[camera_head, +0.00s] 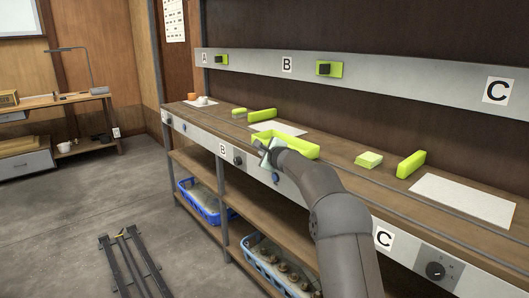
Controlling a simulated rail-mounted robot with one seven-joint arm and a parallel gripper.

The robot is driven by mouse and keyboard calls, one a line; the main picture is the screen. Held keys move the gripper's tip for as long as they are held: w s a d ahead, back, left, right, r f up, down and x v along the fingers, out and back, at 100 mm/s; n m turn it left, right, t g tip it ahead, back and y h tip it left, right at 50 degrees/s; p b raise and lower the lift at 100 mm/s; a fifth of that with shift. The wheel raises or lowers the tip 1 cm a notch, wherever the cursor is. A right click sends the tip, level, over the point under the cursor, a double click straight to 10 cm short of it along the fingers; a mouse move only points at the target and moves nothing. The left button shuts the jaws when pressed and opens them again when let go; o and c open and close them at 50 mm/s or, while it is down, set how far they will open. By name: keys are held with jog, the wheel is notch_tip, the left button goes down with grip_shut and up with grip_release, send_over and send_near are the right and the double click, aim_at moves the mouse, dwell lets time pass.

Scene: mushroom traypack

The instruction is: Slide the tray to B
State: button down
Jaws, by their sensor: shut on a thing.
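The yellow-green tray (300,150) is on the wooden bench top, near its front edge. It lies just in front of the white mat (290,129) below the B sign (286,64) and may overlap it. My gripper (267,148) is at the tray's front left side, shut on the tray's wall. My arm comes up from the lower right and hides part of the tray's front. A front label B (222,149) is on the bench edge to the left, and a front label C (384,238) is to the right.
A green block (369,160) and an upright green piece (411,164) stand right of the tray, before C's white mat (463,199). A dark rail runs along the bench. Blue crates (205,203) sit on the lower shelf.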

jog(key=c, duration=1.5)
grip_release()
jog(key=shift+d, duration=0.1)
jog(key=b+v, duration=0.6)
jog(key=v, duration=1.1)
jog(key=shift+s+r, duration=0.15)
jog(key=shift+s, duration=0.05)
